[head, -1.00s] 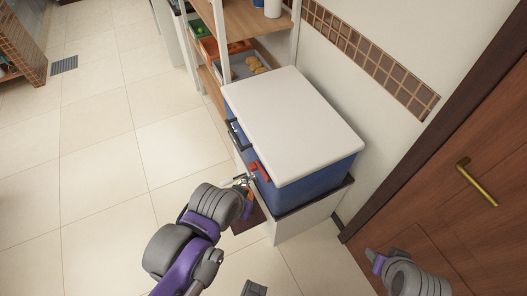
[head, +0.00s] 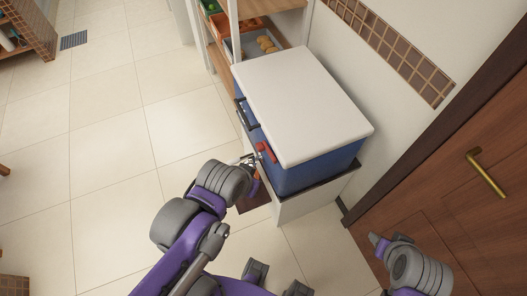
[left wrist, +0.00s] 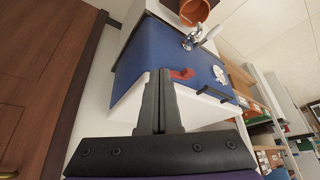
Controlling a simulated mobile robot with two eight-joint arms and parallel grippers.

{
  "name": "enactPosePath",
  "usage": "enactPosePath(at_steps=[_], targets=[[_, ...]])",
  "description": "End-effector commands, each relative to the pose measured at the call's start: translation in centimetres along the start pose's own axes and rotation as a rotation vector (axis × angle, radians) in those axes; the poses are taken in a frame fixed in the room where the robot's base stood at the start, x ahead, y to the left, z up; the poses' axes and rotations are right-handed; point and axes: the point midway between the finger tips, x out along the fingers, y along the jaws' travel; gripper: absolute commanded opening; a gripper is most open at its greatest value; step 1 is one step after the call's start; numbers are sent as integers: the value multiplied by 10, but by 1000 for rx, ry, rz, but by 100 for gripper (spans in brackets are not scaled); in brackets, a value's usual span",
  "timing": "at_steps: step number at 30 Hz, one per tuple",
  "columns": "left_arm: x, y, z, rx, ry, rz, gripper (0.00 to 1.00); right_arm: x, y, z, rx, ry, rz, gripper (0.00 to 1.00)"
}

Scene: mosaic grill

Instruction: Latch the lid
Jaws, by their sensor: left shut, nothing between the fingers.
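A blue cooler box (head: 310,173) with a white lid (head: 300,105) stands on a cabinet; the lid lies down on the body. A red latch (head: 266,152) is on its front side near the rim. In the left wrist view the box appears upside down, with the red latch (left wrist: 181,73) on the blue wall. My left gripper (head: 250,160) is beside the latch; its shut, empty fingers (left wrist: 161,75) point at the front wall just left of the latch in the wrist view. Contact cannot be told. My right gripper (head: 378,243) is at lower right, away from the box, its fingers unclear.
A black handle (head: 246,114) is on the box front. The wrist view shows a metal tap (left wrist: 195,40) and a brown-orange pot (left wrist: 195,12). A shelf (head: 268,8) with trays stands behind. A wooden door (head: 450,190) is at right. The tiled floor (head: 120,150) at left is clear.

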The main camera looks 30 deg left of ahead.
Motion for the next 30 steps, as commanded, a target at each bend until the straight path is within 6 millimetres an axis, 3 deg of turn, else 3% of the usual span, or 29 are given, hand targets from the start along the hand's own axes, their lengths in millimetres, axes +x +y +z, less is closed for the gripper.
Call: enactPosePath(at_steps=[11, 17, 24, 30], targets=[[0, -3, -7, 21, -17, 2, 0, 3, 0, 3, 0, -2, 0, 49], [8, -22, -56, 178, -116, 47, 0, 19, 0, 17, 0, -13, 0, 49], [34, -66, -129, 444, -202, 195, 0, 39, 0, 33, 0, -23, 0, 49], [52, -96, -161, 592, -202, 296, 0, 47, 0, 40, 0, -27, 0, 49]])
